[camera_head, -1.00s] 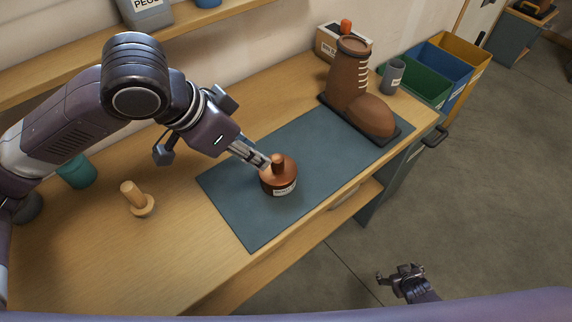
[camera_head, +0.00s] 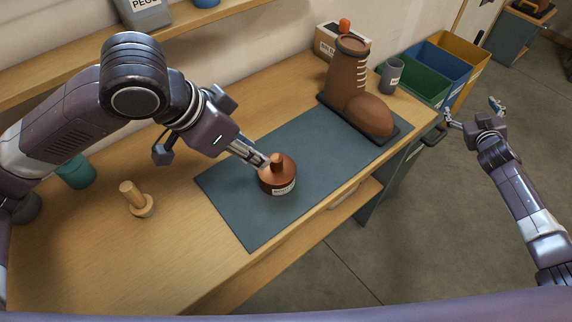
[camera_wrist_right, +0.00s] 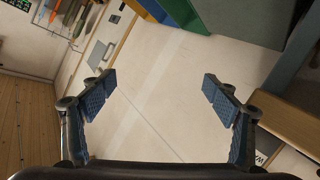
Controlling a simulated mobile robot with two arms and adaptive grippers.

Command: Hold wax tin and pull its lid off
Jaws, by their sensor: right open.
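The wax tin (camera_head: 279,185), a round brown tin with a pale label on its front, stands upright on the dark mat. Its lid (camera_head: 277,160) has an upright knob and sits on top. My left gripper (camera_head: 262,163) reaches in from the left, its fingertips at the upper left of the tin beside the knob. Whether the fingers are closed on anything is hidden at this angle. My right gripper (camera_head: 473,107) is open and empty, beyond the bench's right end; its spread fingers also show in the right wrist view (camera_wrist_right: 159,86), with only floor between them.
The blue-grey mat (camera_head: 235,205) covers the bench middle. A brown boot form (camera_head: 349,75) stands at its far end, with a grey cup (camera_head: 391,75) nearby. A wooden peg-like tool (camera_head: 134,198) stands left. Coloured bins (camera_head: 445,65) stand beyond the bench.

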